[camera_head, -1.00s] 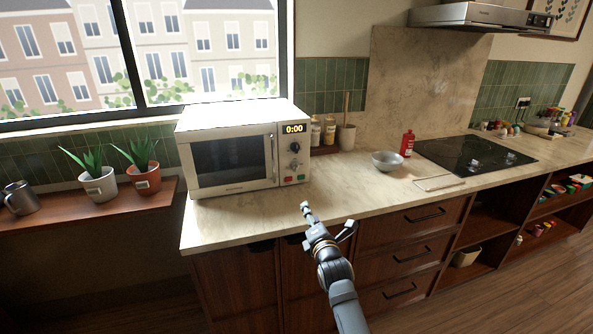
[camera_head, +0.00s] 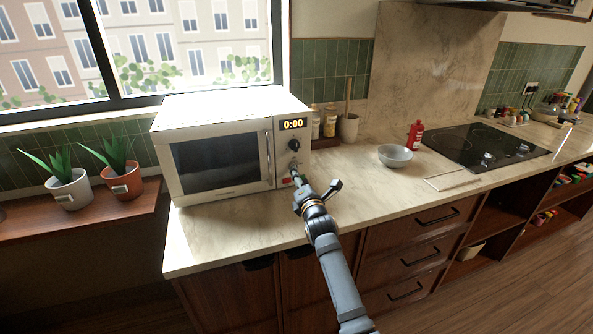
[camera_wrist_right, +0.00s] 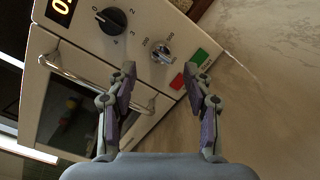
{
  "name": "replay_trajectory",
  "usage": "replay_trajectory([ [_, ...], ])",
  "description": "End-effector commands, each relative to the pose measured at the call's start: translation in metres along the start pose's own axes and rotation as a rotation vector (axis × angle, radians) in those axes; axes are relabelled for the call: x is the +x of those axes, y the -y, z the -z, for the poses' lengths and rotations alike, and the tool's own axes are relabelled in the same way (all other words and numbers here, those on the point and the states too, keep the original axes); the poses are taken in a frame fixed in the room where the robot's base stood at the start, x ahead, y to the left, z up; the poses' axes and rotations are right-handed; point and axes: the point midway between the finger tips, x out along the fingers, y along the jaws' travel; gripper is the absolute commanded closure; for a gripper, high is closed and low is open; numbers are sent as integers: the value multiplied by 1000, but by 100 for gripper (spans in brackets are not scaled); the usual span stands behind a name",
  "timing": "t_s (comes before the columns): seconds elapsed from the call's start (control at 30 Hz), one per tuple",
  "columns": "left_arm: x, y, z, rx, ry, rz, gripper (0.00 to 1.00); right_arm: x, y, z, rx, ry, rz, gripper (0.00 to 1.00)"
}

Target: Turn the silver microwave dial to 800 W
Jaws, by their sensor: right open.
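The microwave (camera_head: 222,150) stands on the counter with its door closed and a display reading 0:00. Its silver dial (camera_wrist_right: 161,52) sits on the control panel, with printed numbers around it that are too small to read surely; its pointer setting is unclear. In the head view the silver dial (camera_head: 294,166) is small, just above my right gripper (camera_head: 299,182). In the wrist view my right gripper (camera_wrist_right: 160,74) is open and empty, its fingertips either side of the dial's line and seemingly short of it. My left gripper is not in view.
A black dial (camera_wrist_right: 111,20) sits beside the silver one; it also shows in the head view (camera_head: 294,145). A red button (camera_wrist_right: 177,81) and a green button (camera_wrist_right: 199,57) lie near the fingertips. A bowl (camera_head: 395,156) and red bottle (camera_head: 415,136) stand right on the counter.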

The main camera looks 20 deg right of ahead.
Motion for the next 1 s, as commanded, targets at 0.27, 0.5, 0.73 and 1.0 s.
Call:
replay_trajectory([
  [0.27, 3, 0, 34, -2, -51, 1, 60, 45, 0, 0, -1, 1, 0, 49],
  [0.5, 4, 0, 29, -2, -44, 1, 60, 51, 0, 0, 1, 0, -1, 49],
  [0.73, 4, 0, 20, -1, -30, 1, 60, 50, 0, 0, 1, 0, -1, 65],
  [1.0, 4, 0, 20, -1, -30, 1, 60, 50, 0, 0, 1, 0, -1, 100],
])
